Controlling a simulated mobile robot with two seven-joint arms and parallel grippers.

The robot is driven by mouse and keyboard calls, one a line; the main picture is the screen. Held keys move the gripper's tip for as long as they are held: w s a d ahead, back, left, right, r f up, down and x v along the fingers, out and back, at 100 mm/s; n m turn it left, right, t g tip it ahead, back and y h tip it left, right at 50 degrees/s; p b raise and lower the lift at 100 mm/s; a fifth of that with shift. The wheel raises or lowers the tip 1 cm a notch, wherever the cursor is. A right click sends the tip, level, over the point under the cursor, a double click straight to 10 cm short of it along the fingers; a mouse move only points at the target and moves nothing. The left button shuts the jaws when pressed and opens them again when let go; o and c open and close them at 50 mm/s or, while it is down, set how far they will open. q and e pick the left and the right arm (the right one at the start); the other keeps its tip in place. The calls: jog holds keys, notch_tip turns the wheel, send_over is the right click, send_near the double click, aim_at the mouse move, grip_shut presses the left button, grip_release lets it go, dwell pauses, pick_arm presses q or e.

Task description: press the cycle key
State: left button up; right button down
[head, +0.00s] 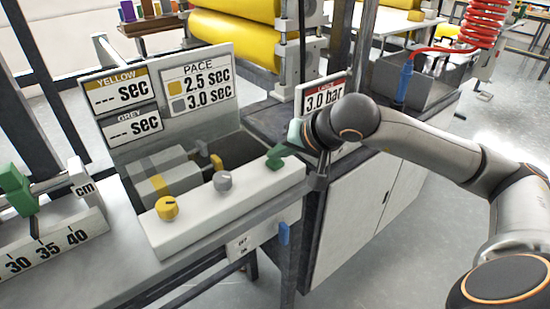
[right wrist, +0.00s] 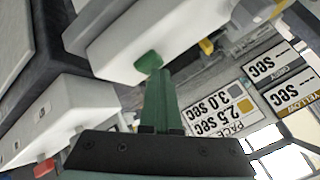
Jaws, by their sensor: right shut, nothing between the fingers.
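The green key (head: 273,163), which I take to be the cycle key, sits at the right end of the white control panel (head: 190,222). In the right wrist view the green key (right wrist: 148,62) is a rounded patch on the white panel (right wrist: 115,55). My right gripper (head: 283,151) reaches in from the right, its fingers at the key. In the right wrist view its green fingers (right wrist: 157,78) are shut together with nothing between them, their tips just by the key. I cannot tell whether they touch it. My left gripper is not in view.
A yellow knob (head: 166,208) and a grey knob (head: 223,181) are on the same panel.

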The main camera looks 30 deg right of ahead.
aim_at(278, 164)
jog(key=shift+r+p, duration=0.65)
jog(key=shift+r, duration=0.25)
jog(key=shift+r+p, duration=1.85)
jog(key=shift+r, duration=0.75)
